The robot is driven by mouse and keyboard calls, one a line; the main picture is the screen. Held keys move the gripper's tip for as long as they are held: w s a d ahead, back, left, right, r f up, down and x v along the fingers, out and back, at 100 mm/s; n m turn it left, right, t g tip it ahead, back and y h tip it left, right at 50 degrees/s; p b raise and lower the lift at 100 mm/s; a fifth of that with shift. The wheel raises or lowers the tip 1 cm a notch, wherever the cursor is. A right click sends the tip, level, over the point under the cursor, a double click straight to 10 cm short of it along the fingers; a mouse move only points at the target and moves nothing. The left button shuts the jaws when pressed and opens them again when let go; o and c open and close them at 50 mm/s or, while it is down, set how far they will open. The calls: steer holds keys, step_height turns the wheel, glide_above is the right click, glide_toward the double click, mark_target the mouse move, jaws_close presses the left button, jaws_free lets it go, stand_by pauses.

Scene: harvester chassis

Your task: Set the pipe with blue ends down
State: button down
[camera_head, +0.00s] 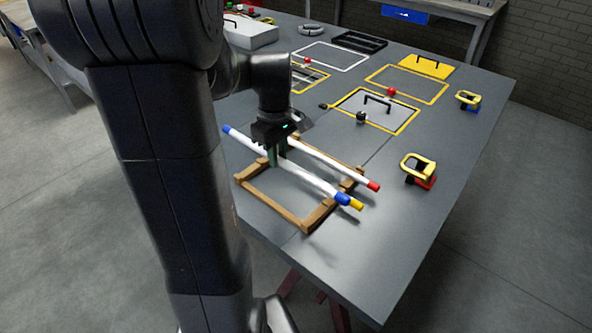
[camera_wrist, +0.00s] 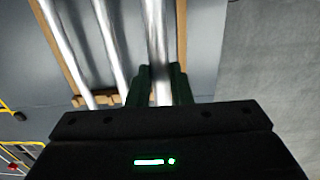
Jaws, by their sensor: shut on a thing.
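The white pipe with blue ends (camera_head: 310,180) lies between the fingers of my gripper (camera_head: 277,155), over the wooden frame (camera_head: 275,210). In the wrist view, my gripper (camera_wrist: 160,88) is shut on this pipe (camera_wrist: 158,40), the rightmost of three. In the head view it covers most of a pipe with a yellow end (camera_head: 357,206). A white pipe with a red end (camera_head: 345,173) lies behind it across the frame. I cannot tell how large the gap is between the held pipe and the frame.
The frame stands near the grey table's front edge (camera_head: 385,300). To its right is a yellow-handled block with a red base (camera_head: 420,170). Behind are a yellow-outlined plate with a black handle (camera_head: 375,108), another yellow outline (camera_head: 407,83) and a grey box (camera_head: 248,32).

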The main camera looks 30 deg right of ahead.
step_height(320, 180, down, 9)
steer(key=shift+f, duration=0.2)
steer(key=shift+f, duration=0.1)
steer(key=shift+f, duration=0.15)
steer(key=c, duration=1.3)
jaws_free()
step_height(320, 180, up, 12)
steer(key=shift+r, duration=0.25)
